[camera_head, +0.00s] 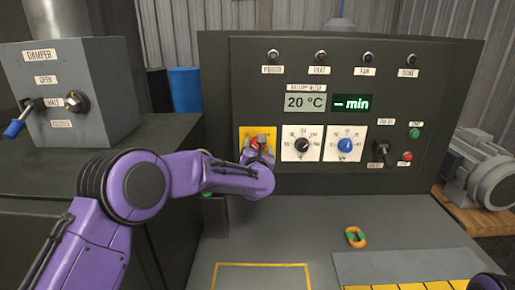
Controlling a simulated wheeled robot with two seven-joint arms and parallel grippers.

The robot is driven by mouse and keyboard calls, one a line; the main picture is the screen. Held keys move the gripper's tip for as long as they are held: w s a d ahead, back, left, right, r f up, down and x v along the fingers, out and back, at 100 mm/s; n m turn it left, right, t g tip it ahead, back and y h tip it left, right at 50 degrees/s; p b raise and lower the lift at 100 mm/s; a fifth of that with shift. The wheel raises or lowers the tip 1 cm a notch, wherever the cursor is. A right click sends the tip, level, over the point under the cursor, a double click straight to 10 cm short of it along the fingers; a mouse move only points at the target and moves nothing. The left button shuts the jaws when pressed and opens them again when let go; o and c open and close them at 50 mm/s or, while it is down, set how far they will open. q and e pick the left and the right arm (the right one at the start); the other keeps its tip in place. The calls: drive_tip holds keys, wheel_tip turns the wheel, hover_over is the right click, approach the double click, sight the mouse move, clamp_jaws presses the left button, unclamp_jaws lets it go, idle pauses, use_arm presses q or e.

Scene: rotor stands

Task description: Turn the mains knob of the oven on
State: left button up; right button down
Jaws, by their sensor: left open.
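The oven's control panel (350,185) stands upright in the middle. The mains knob (255,142) is red and sits on a yellow plate (246,131) at the panel's left; its lower part is hidden. My purple left arm reaches in from the left, and my left gripper (257,151) is at the knob, its fingers open around or just in front of it. Whether the fingers touch the knob cannot be told. The knob's exact turn angle is too small to read. My right gripper is not in view; only a bit of my right arm shows at the lower right corner.
Right of the mains knob are a black dial (302,145), a blue dial (345,144), a toggle switch (382,152) and green and red buttons. Displays show 20 °C and dashes with min. A damper box (75,95) stands left. A green-orange object (355,237) lies on the grey surface.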

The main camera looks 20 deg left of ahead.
use_arm(q)
drive_tip(key=c, duration=0.8)
